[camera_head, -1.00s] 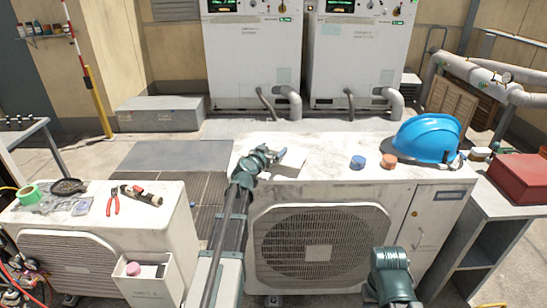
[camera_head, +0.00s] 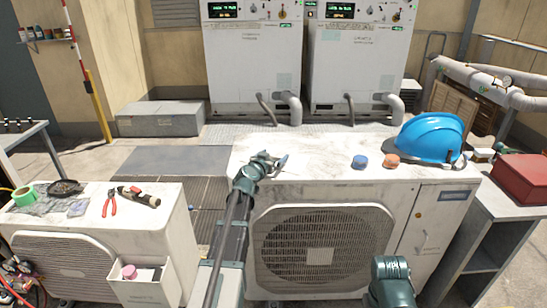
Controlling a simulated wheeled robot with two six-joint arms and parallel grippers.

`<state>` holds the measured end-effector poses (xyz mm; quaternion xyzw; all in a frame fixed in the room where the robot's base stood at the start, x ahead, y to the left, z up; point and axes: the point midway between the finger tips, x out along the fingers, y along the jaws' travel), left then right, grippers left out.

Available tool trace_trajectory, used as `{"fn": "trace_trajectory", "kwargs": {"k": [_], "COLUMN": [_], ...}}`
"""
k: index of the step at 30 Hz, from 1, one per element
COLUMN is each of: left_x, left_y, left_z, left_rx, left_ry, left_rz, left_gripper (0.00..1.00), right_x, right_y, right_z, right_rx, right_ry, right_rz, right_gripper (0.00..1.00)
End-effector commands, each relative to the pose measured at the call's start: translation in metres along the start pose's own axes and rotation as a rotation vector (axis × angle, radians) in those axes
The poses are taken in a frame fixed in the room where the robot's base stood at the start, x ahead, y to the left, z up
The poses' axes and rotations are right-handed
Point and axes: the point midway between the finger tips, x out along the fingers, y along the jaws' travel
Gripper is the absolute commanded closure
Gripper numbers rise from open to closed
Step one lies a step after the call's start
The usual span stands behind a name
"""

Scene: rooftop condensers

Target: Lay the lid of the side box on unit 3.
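A small white open-topped side box (camera_head: 146,292) hangs on the front corner of the left condenser unit (camera_head: 178,222). A pink round thing (camera_head: 129,271) shows inside it. I cannot read which unit is unit 3. My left gripper (camera_head: 277,162) is over the rear left part of the middle unit's top (camera_head: 325,165). A pale flat piece, perhaps the lid, lies at its fingertips, hard to tell from the white top. Whether the fingers grip it is unclear. My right arm shows at the bottom right; its gripper is out of view.
A blue helmet (camera_head: 430,138), a blue cap (camera_head: 359,162) and an orange cap (camera_head: 391,161) are on the middle unit's right part. Red pliers (camera_head: 110,203) and green tape (camera_head: 23,196) lie on the left unit. A red box (camera_head: 521,175) stands on the right bench.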

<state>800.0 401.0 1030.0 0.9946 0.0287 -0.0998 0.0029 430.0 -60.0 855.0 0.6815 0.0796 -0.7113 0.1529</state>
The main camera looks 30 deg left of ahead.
Motion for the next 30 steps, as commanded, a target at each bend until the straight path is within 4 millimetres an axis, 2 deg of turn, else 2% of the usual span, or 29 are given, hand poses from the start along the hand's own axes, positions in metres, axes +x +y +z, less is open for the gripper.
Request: {"fn": "trace_trajectory", "kwargs": {"k": [11, 17, 27, 30], "left_x": [-0.001, -0.027, -0.097, -0.112], "left_y": [0.000, 0.001, 0.001, 0.001], "left_z": [-0.005, -0.004, -0.004, -0.004], "left_rx": [0.000, -0.001, -0.001, -0.001], "left_ry": [0.000, 0.000, 0.000, 0.000], "left_rz": [0.000, -0.001, -0.002, -0.001], "left_gripper": [0.00, 0.00, 0.00, 0.00], "right_x": [-0.005, -0.009, -0.023, -0.026], "right_y": [0.001, 0.001, 0.002, 0.003], "right_z": [0.000, 0.001, 0.001, 0.002], "right_rx": [0.000, 0.000, 0.000, 0.000], "right_ry": [0.000, 0.000, 0.000, 0.000], "right_rz": [0.000, 0.000, 0.000, 0.000], "right_gripper": [0.50, 0.50, 0.50, 0.50]}}
